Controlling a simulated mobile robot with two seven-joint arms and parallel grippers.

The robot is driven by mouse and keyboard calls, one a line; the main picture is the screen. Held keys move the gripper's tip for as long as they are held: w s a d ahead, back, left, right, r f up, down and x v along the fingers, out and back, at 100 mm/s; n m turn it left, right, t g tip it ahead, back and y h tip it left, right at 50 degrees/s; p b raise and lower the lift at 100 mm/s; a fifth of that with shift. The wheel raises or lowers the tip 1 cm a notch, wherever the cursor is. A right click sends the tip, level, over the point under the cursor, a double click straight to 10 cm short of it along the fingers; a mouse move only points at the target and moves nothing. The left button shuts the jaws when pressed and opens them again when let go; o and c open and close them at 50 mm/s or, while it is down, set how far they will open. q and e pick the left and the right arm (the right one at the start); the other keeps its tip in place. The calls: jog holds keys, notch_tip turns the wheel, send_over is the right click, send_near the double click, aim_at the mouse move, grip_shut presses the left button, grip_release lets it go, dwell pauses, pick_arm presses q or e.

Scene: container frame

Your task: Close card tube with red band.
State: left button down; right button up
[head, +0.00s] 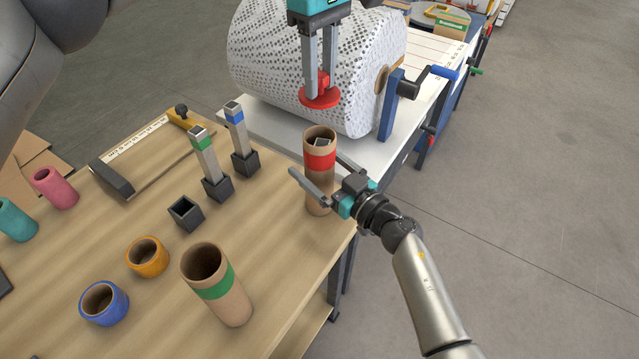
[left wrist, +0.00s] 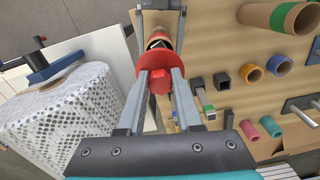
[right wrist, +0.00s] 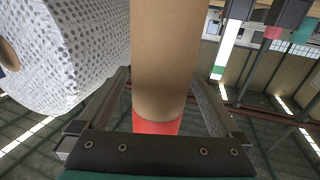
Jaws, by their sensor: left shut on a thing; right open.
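The card tube with the red band (head: 320,160) stands upright at the table's right edge, its top open with a dark and grey thing visible inside. My left gripper (head: 322,88) is shut on a red cap (head: 320,98), holding it above the tube's mouth and apart from it in the head view. The cap (left wrist: 158,72) covers part of the tube's mouth in the left wrist view. My right gripper (head: 322,178) is open, its fingers either side of the tube; the brown tube wall (right wrist: 163,55) fills the middle of the right wrist view.
A card tube with a green band (head: 215,285), an orange ring (head: 147,257) and a blue ring (head: 104,303) stand on the wooden table. A large perforated wrap roll (head: 270,60) lies beyond the tube.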

grip_shut()
dwell(0.8)
